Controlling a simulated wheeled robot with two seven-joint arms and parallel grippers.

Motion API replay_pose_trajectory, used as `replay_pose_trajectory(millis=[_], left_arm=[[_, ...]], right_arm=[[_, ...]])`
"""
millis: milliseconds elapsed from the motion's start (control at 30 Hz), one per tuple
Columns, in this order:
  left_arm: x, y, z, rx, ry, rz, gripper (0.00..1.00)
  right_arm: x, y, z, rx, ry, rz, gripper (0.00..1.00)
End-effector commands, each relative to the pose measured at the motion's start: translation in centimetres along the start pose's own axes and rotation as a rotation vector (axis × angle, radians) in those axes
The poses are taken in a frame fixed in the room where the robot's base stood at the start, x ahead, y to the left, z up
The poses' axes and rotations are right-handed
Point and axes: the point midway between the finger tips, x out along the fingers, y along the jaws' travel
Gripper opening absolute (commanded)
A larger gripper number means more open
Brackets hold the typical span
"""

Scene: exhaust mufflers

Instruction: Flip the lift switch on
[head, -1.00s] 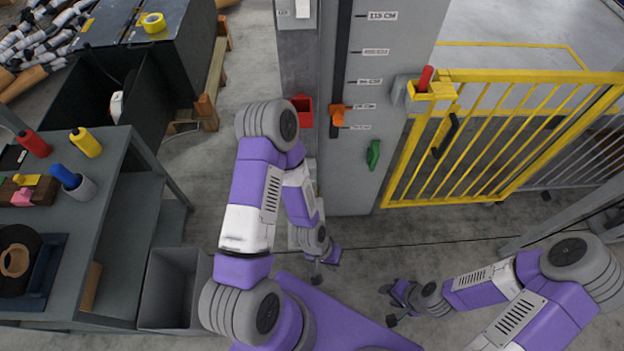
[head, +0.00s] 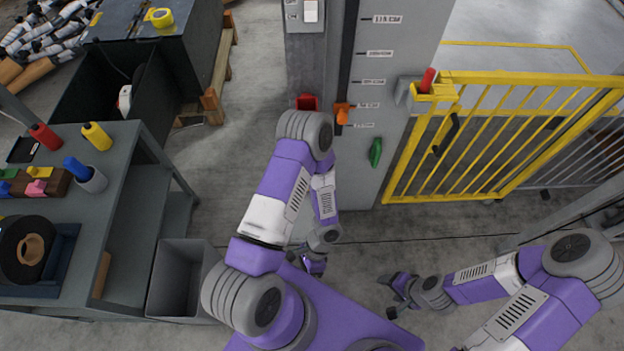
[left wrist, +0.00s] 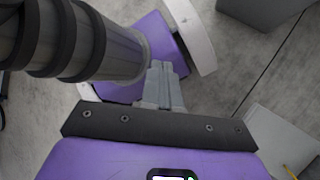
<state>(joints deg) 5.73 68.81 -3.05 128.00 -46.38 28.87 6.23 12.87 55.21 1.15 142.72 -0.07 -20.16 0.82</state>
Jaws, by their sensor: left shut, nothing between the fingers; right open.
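A white rocker switch (head: 310,11) sits on a grey panel at the top edge of the head view, on the left side of the grey column (head: 390,60). I cannot tell its setting, or for certain that it is the lift switch. My left gripper (head: 312,270) is low in front of the column, well below the switch and apart from it, partly hidden by its own arm. In the left wrist view its fingers (left wrist: 162,85) are shut and empty. My right gripper (head: 391,296) is open and empty, low over the floor at the right.
The column carries a height scale with an orange pointer (head: 343,113), a green handle (head: 375,152) and a red box (head: 306,102). A yellow gate (head: 500,78) stands right of it. A grey workbench (head: 120,170) and grey bin (head: 185,280) stand at the left.

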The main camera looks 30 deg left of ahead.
Motion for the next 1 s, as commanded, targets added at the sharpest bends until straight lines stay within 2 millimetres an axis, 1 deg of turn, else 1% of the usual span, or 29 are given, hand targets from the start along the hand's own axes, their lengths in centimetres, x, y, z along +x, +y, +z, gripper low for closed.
replay_pose_trajectory(millis=[33,67,100,167,200,267,300,367,400,500,600,633,700,767,1000], left_arm=[[1.7,-1.6,1.9,0.094,-0.164,-0.101,0.00],[2.2,-3.0,3.0,0.143,-0.257,-0.171,0.00],[2.6,-5.0,4.3,0.206,-0.379,-0.275,0.00],[2.1,-8.3,5.5,0.297,-0.547,-0.455,0.00],[1.3,-10.6,5.8,0.357,-0.648,-0.587,0.00],[-0.5,-13.7,5.2,0.442,-0.777,-0.799,0.00],[-2.0,-15.4,4.3,0.499,-0.846,-0.943,0.00],[-4.2,-17.2,2.2,0.580,-0.919,-1.153,0.00],[-5.6,-17.9,0.7,0.631,-0.951,-1.284,0.00],[-8.2,-18.3,-3.1,0.743,-0.982,-1.562,0.00],[-9.6,-17.8,-5.8,0.823,-0.976,-1.746,0.00],[-9.9,-17.7,-6.4,0.840,-0.971,-1.784,0.00],[-10.3,-17.4,-7.3,0.865,-0.962,-1.842,0.00],[-10.5,-17.2,-7.6,0.876,-0.957,-1.864,0.00],[-10.5,-17.2,-7.6,0.876,-0.955,-1.867,0.00]], right_arm=[[0.4,0.1,0.0,0.000,0.000,0.000,0.67],[0.6,0.2,0.0,0.000,0.000,0.000,0.67],[0.8,0.3,0.0,0.000,-0.001,0.000,0.67],[1.2,0.4,0.0,0.000,-0.001,0.000,0.67],[1.4,0.5,0.0,0.000,-0.001,0.000,0.67],[1.7,0.6,-0.1,0.000,-0.001,0.000,0.67],[1.9,0.7,-0.1,0.000,-0.001,0.000,0.67],[2.1,0.8,-0.1,0.000,-0.001,0.000,0.67],[2.2,0.8,-0.1,0.000,-0.001,0.000,0.67],[2.5,0.9,-0.1,0.000,-0.001,0.000,0.67],[2.6,1.0,-0.1,0.000,-0.001,0.000,0.67],[2.6,1.0,-0.1,0.000,-0.001,0.000,0.67],[2.7,1.0,-0.1,0.000,-0.001,0.000,0.67],[2.7,1.0,-0.1,0.000,-0.001,0.000,0.67],[2.6,1.0,-0.1,0.000,0.000,0.000,0.67]])
